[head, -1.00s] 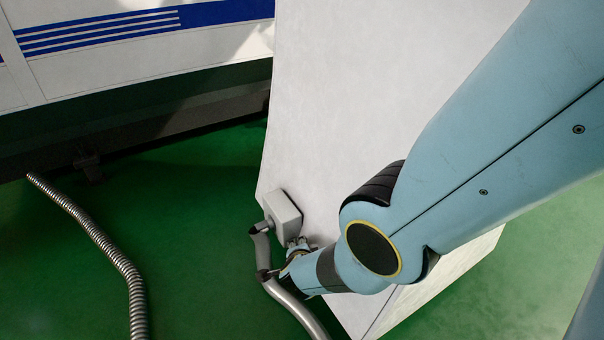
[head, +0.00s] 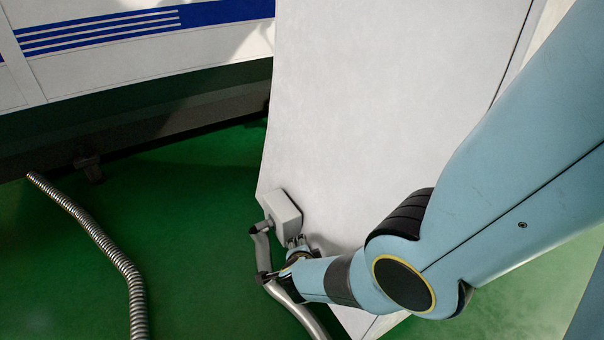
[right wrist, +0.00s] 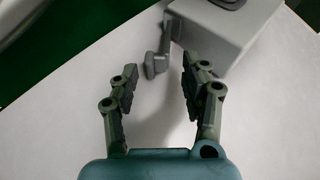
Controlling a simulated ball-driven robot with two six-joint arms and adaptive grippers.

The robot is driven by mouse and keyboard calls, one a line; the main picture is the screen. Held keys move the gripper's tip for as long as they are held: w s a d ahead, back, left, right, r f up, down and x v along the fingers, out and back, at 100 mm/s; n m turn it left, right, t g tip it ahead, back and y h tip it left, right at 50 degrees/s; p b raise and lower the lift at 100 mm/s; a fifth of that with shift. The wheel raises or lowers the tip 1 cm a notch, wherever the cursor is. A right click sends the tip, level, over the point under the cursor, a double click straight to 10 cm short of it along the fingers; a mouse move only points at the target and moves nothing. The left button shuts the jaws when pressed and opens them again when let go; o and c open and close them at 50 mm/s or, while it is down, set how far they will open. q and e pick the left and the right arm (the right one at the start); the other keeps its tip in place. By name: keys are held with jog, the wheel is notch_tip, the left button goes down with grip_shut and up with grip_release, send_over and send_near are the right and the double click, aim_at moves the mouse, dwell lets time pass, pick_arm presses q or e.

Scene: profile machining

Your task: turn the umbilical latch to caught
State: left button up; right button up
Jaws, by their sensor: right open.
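The umbilical latch (right wrist: 156,60) is a small grey lever with a rounded end. In the right wrist view it sticks out from a light grey box (right wrist: 223,30) on the white panel. My right gripper (right wrist: 160,72) is open, and the lever's rounded end appears between its fingertips; I see no clear contact. In the head view the right gripper (head: 296,243) is just below the grey box (head: 284,211), and I cannot make out the lever there. The umbilical (head: 262,246), a grey pipe, bends down beside the box. My left gripper is not in view.
The tall white cabinet (head: 390,90) stands close behind my right gripper. A ribbed metal hose (head: 115,255) lies to the left over the green floor (head: 205,240). A white machine with blue stripes (head: 140,45) stands at the back left. The floor between is free.

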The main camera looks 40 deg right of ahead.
jog(key=v, duration=1.1)
